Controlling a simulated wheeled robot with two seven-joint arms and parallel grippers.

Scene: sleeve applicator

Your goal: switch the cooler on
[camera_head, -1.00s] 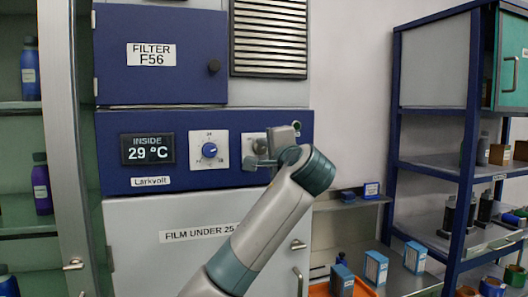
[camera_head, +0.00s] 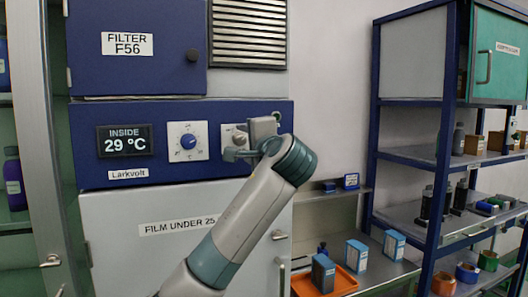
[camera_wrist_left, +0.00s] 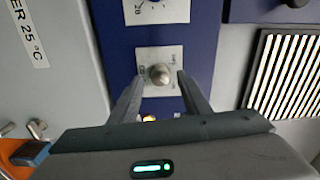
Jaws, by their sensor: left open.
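The cooler's blue control panel (camera_head: 85,150) carries a display (camera_head: 124,141) reading INSIDE 29 °C, a white dial plate with a blue knob (camera_head: 188,142), and a small switch plate (camera_head: 229,130). My left gripper (camera_head: 240,150) is at the switch plate and partly hides it. In the left wrist view, a silver switch (camera_wrist_left: 160,74) sits on its pale plate between the open fingers of the left gripper (camera_wrist_left: 160,84). I cannot tell whether a finger touches it. Small plate lettering is too blurred to read. My right gripper is not in view.
Above the panel are a blue FILTER F56 door (camera_head: 137,70) and a vent grille (camera_head: 248,30). Below is a grey door (camera_head: 110,240) labelled FILM UNDER 25. At right stand a blue-framed shelf rack (camera_head: 446,130) and an orange tray (camera_head: 342,282) with boxes nearby.

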